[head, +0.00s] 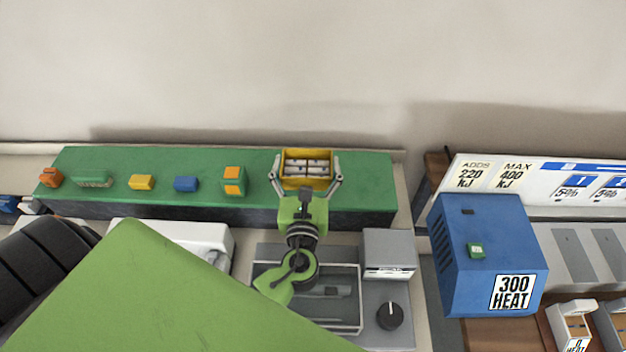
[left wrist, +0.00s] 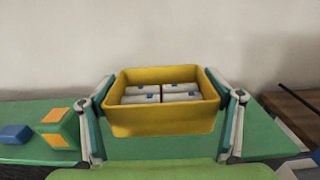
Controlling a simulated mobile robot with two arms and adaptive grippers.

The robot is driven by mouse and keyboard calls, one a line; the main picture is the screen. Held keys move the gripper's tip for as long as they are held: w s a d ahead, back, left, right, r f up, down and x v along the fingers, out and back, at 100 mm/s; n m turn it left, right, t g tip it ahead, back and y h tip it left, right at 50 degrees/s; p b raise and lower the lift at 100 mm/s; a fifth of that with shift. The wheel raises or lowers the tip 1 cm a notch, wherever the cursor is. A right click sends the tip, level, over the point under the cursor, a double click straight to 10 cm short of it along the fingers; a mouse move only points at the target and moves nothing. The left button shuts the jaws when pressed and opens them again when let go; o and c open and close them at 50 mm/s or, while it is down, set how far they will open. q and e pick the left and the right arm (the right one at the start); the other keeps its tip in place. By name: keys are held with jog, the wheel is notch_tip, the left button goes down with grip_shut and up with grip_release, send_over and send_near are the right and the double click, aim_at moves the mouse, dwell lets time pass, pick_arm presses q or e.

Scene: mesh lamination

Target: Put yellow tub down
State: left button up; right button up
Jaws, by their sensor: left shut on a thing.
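The yellow tub (head: 306,183) holds several white packets (head: 308,168). My left gripper (head: 307,180) is shut on the tub, with one finger against each side. In the head view the tub is over the right part of the green mat (head: 365,180). In the left wrist view the tub (left wrist: 163,122) sits upright between the fingers, above the green surface (left wrist: 150,149). I cannot tell whether its base touches the surface. My right gripper is not in view.
An orange-and-green cube (head: 234,180), a blue block (head: 186,184), a yellow block (head: 142,182), a green item (head: 92,179) and an orange item (head: 51,177) stand left on the mat. A blue heater box (head: 490,255) is at right. The mat right of the tub is clear.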

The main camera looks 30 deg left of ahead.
aim_at(312, 166)
pick_arm(q)
jog(key=w+f+b, duration=0.1)
jog(key=f, duration=0.1)
jog(key=w+f+b, duration=0.2)
jog(key=shift+w+a+f, duration=0.1)
jog(key=shift+f, duration=0.15)
jog(key=shift+w+a+f+b, duration=0.1)
jog(key=shift+w+f+b, duration=0.15)
jog(key=shift+b, duration=0.1)
jog(key=f+b, duration=0.3)
jog(key=shift+w, duration=0.2)
jog(key=shift+f+b, duration=0.3)
jog(key=shift+b, duration=0.1)
jog(key=shift+r, duration=0.1)
jog(key=shift+f, duration=0.2)
jog(key=o, duration=1.3)
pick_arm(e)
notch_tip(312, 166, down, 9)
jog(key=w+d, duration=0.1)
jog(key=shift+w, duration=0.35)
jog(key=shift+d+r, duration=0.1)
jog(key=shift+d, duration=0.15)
